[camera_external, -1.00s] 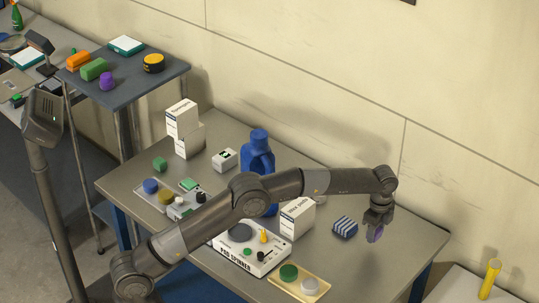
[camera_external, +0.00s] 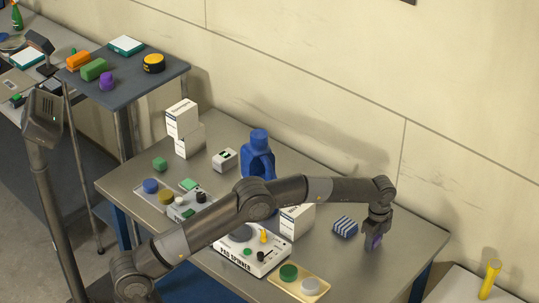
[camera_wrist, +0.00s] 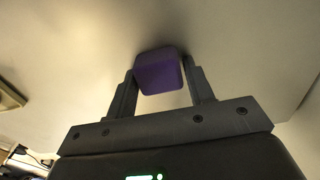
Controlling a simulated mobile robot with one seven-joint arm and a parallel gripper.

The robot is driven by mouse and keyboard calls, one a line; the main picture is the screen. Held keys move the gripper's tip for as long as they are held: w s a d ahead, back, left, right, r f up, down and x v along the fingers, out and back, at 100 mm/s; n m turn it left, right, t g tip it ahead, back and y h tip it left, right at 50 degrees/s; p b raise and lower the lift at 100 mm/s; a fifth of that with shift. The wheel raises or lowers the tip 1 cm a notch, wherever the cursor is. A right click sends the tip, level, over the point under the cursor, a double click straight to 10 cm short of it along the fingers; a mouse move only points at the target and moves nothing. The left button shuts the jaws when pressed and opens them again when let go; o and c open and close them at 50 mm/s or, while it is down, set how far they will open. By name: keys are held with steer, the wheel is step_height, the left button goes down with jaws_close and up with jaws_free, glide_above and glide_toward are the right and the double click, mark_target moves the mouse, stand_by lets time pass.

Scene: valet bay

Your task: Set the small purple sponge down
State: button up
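The small purple sponge (camera_external: 375,242) is between the fingers of my gripper (camera_external: 374,238), over the right end of the grey workbench (camera_external: 400,250). In the wrist view the sponge (camera_wrist: 159,72) sits between both fingertips of my gripper (camera_wrist: 159,82), which close on its sides. Its far end is at or just above the bench top, with a dark shadow close around it. I cannot tell whether it touches the bench.
A blue-and-white striped block (camera_external: 345,227) lies just left of my gripper. A white box (camera_external: 297,219), the pad spinner (camera_external: 251,252) and a yellow tray (camera_external: 314,296) with two round pads stand farther left. The bench's right edge is close. Bare bench lies around the sponge.

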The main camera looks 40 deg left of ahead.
steer(key=shift+o, duration=1.4)
steer(key=shift+r, duration=0.1)
step_height(320, 180, up, 12)
steer(key=s+a+r+n+t, duration=0.1)
steer(key=s+a+r+n, duration=0.15)
steer(key=a+r, duration=0.45)
steer(key=s+a+r+n+t, duration=0.1)
steer(key=s+a+r+n, duration=0.15)
steer(key=a+r, duration=0.35)
steer(key=s+a+r+n+t, duration=0.1)
steer(key=s+a+r+n, duration=0.4)
steer(key=s+a, duration=0.65)
steer(key=s+a+f+n+t, duration=0.1)
steer(key=s+a+n, duration=0.2)
steer(key=s+a, duration=0.8)
steer(key=s+a+f+n, duration=0.1)
steer(key=s+f+n, duration=0.1)
steer(key=s+f, duration=0.2)
steer(key=s+a+f+n+t, duration=0.1)
steer(key=s+a+f+n, duration=0.1)
steer(key=s, duration=0.9)
step_height(320, 180, down, 2)
steer(key=shift+f+n+t, duration=0.25)
steer(key=shift+n+t, duration=0.05)
steer(key=shift+n, duration=0.2)
